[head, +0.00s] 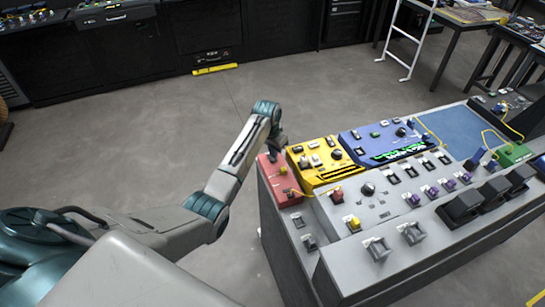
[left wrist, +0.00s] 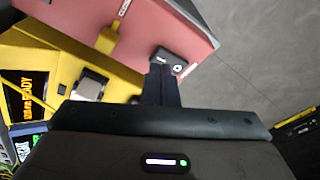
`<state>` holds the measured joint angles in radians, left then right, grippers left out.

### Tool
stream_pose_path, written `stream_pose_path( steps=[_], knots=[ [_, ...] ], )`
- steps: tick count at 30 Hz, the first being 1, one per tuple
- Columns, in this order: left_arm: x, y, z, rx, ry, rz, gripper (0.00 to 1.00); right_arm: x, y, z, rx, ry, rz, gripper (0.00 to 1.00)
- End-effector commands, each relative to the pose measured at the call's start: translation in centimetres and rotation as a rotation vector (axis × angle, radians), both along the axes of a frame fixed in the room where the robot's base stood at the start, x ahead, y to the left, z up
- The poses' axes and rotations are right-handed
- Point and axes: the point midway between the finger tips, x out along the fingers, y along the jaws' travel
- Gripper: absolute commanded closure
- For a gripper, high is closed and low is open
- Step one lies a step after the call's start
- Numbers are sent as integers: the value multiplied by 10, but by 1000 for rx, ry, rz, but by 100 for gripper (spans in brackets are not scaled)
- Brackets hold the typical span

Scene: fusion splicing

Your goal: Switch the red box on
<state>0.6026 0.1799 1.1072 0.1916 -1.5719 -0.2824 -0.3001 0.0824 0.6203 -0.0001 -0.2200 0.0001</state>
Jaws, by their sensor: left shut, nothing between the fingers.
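The red box (head: 284,186) sits at the left end of the console, beside the yellow box. In the left wrist view the red box (left wrist: 160,22) fills the top, with a yellow plug or connector (left wrist: 108,38) on its face. A small black switch (left wrist: 172,62) with a white mark is near its edge. My left gripper (head: 272,156) is over the far end of the red box. In the left wrist view its dark fingers (left wrist: 161,80) are shut and empty, with the tips at the black switch. I cannot tell whether they touch it. My right gripper is not in view.
The yellow box (head: 320,176) and blue box (head: 362,142) stand right of the red box. The grey console (head: 388,200) carries knobs, buttons and switches. A yellow cable (head: 308,192) runs from the red box. Open floor (head: 150,150) lies left of the console.

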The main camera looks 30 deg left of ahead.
Motion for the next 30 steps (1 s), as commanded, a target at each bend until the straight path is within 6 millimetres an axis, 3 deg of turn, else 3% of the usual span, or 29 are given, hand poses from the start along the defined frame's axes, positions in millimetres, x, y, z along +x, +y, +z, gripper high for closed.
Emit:
stream_pose_path(
  steps=[30],
  knots=[
    [0, 0, -8, 0, 0, 0, 100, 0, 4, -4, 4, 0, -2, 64]
  ],
)
